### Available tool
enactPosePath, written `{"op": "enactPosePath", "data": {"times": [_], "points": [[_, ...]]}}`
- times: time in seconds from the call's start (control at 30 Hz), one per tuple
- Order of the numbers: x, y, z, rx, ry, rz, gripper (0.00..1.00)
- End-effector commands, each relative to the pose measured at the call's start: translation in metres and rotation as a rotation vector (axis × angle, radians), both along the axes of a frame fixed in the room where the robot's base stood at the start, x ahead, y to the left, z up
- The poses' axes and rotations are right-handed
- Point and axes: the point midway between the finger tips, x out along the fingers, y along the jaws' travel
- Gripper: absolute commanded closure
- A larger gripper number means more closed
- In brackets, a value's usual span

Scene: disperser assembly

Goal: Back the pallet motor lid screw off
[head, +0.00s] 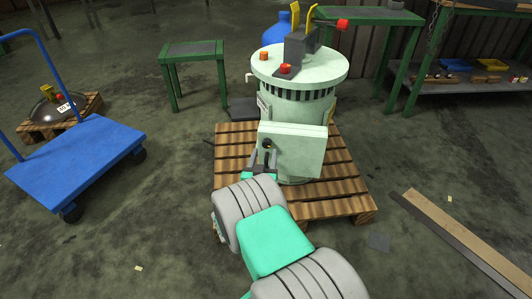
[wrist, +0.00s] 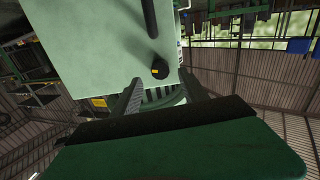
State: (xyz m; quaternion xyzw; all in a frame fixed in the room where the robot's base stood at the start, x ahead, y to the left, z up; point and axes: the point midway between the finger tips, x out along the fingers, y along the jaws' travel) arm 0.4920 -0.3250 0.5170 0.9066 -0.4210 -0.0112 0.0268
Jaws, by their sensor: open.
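The pale green motor (head: 297,95) stands upright on a wooden pallet (head: 345,190). Its flat box lid (head: 298,150) faces my arm and fills the upper middle of the wrist view (wrist: 95,50). A dark round screw head (head: 267,143) is at the lid's left side; in the wrist view it is black with a yellow mark (wrist: 160,70). My gripper (head: 263,154) is in front of the lid with its fingers apart. In the wrist view the gripper (wrist: 162,84) has one finger on each side below the screw, with nothing between them. Contact cannot be told.
A blue cart (head: 75,155) and a small pallet with a dark round part (head: 58,107) are at the left. A green table (head: 193,50) stands behind. Planks (head: 465,235) lie on the floor at the right. The floor between is mostly clear.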

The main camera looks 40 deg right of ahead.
Motion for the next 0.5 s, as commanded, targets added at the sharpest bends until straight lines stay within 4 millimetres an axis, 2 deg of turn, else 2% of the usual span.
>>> {"op": "enactPosePath", "data": {"times": [0.1,0.2,0.5], "points": [[0.014,-0.019,-0.002,0.000,-0.002,-0.004,0.49],[0.022,-0.028,-0.002,0.001,0.001,-0.003,0.49],[0.027,-0.032,-0.001,0.000,0.001,0.000,0.49]]}}
